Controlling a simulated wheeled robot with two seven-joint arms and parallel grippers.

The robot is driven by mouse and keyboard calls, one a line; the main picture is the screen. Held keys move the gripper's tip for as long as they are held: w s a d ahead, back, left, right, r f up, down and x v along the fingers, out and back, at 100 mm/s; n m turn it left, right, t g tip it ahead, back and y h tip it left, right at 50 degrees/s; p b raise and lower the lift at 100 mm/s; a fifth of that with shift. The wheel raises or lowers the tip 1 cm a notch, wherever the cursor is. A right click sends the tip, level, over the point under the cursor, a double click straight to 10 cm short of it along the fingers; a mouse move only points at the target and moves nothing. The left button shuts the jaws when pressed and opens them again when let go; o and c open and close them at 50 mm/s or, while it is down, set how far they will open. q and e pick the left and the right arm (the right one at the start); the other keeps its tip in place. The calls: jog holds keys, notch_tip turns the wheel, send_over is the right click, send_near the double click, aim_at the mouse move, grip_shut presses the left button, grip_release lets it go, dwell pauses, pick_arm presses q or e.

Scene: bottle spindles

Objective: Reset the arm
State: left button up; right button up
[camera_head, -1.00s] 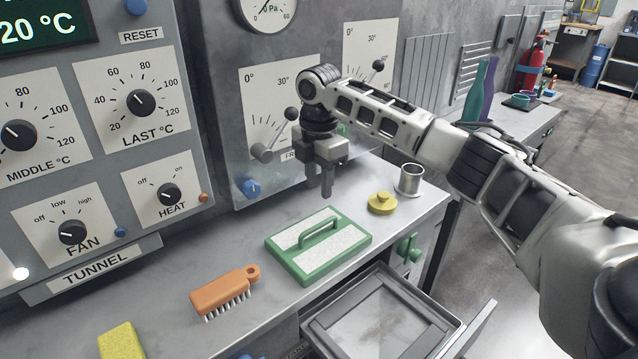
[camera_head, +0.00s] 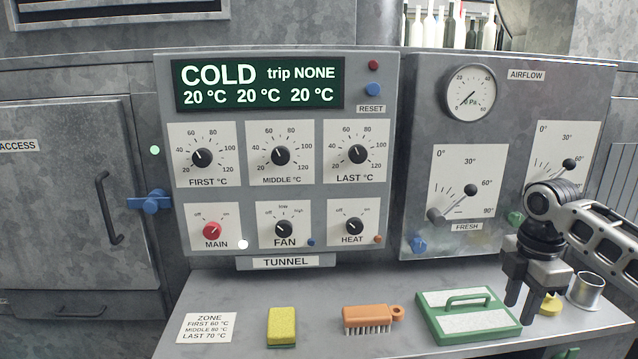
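My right arm (camera_head: 603,240) comes in from the right edge. My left gripper and arm are not in view.
An orange brush (camera_head: 370,317), a yellow sponge (camera_head: 282,326) and a zone card (camera_head: 207,327) lie along the worktop. The control panel (camera_head: 345,225) and FRESH lever (camera_head: 455,202) are behind.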

jog(key=s+a+f+m+t+y, duration=0.2)
jog(key=s+a+f+m, duration=0.15)
jog(key=a+f, duration=0.7)
jog(key=s+a+f+m+t+y, duration=0.2)
jog(key=s+a+f, duration=0.2)
jog(key=a+f, duration=0.7)
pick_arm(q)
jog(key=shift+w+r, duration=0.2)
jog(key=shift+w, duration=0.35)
pick_arm(e)
jog(key=s+d+f+m+t+h, duration=0.1)
jog(key=s+m+t, duration=0.5)
jog(key=s+m, duration=0.4)
jog(key=s, duration=0.5)
jog(key=shift+s+d+f+m, duration=0.2)
jog(key=shift+s+d+m, duration=0.05)
jog(key=shift+s+m, duration=0.1)
